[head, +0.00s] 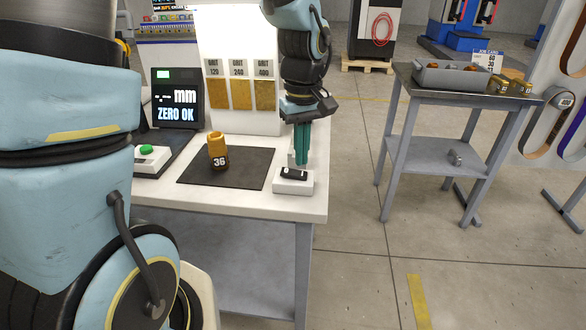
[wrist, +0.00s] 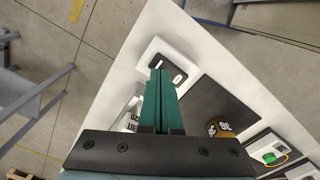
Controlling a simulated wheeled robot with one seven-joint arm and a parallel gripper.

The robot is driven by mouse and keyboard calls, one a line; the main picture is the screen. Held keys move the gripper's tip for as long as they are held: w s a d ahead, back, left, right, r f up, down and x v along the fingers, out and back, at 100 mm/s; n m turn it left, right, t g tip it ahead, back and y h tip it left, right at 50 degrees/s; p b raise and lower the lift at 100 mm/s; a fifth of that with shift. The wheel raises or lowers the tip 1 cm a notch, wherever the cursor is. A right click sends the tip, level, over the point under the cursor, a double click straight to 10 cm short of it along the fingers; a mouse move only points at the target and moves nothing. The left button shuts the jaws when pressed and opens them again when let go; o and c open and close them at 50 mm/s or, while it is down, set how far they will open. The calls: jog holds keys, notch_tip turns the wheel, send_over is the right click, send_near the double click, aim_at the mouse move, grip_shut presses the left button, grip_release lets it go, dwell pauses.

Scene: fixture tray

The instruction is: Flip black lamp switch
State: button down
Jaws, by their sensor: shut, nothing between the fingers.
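The black lamp switch (head: 293,174) is a small dark rocker on a white box (head: 293,187) at the right front corner of the white table. My gripper (head: 301,163) points down just above and behind the switch, its green fingers closed together and empty. In the wrist view the fingertips (wrist: 160,72) overlap the near part of the switch (wrist: 178,77), which lies on its white base (wrist: 162,52). I cannot tell whether the fingers touch the switch. Part of the rocker is hidden behind the fingertips in the wrist view.
A dark mat (head: 250,170) left of the switch holds an orange and black part marked 36 (head: 218,151). A display (head: 177,104) reading ZERO OK and a green button (head: 147,149) stand farther left. A lit panel (head: 238,40) rises behind.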

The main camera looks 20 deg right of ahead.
aim_at(301, 173)
notch_tip(301, 173, up, 5)
jog(key=p, duration=0.3)
jog(key=shift+f, duration=0.2)
